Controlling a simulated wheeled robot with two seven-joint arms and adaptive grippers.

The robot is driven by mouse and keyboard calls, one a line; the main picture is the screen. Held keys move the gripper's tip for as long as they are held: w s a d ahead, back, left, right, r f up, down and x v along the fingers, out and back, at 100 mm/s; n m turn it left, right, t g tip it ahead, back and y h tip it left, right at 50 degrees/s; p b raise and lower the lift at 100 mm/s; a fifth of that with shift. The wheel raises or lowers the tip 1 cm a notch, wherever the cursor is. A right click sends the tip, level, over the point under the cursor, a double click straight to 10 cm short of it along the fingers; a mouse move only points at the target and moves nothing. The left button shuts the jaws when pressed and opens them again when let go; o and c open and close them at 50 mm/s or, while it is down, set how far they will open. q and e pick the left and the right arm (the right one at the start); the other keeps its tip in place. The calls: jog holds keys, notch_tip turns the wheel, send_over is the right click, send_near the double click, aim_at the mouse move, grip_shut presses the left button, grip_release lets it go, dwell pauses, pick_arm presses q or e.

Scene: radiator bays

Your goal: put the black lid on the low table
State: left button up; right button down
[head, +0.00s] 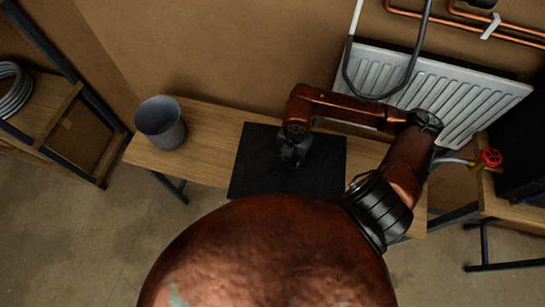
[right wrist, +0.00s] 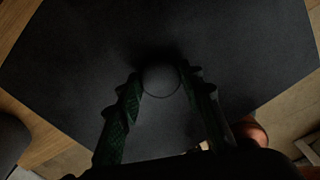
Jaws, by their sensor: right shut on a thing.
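The black lid (head: 252,172) is a flat dark square over the middle of the low table (head: 207,140), which has a pale wood top. I cannot tell whether the lid touches the table top or is held just above it. In the right wrist view the lid (right wrist: 85,55) fills most of the picture, with a round dark knob (right wrist: 160,81) at its middle. My right gripper (head: 292,160) reaches down over the lid, and its two green fingers are shut on the knob, one on each side. My left gripper is not in view.
A grey bucket (head: 160,123) stands at the table's left end. A white radiator (head: 440,95) hangs on the wall behind, with copper pipes above. A red valve wheel (head: 490,157) is at the right. A shelf with a coiled hose (head: 12,88) stands at the left.

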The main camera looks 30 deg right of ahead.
aim_at(275, 150)
jog(key=shift+d+m, duration=0.15)
jog(key=shift+m, duration=0.15)
jog(key=shift+w+f, duration=0.1)
jog(key=shift+w, duration=0.35)
jog(key=w+f, duration=0.1)
jog(key=w, duration=0.1)
jog(key=w+a+f+p, duration=0.1)
jog(key=w, duration=0.1)
jog(key=w+f, duration=0.1)
jog(key=w, duration=0.2)
jog(key=shift+a+f, duration=0.1)
jog(key=shift+a, duration=0.25)
jog(key=w+f, duration=0.3)
jog(key=w+a+f, duration=0.1)
jog(key=f, duration=0.1)
jog(key=shift+w+p, duration=0.25)
jog(key=shift+p, duration=0.05)
jog(key=shift+w+f, duration=0.55)
jog(key=shift+f, duration=1.75)
jog(key=c, duration=1.3)
grip_release()
jog(key=shift+r, duration=0.1)
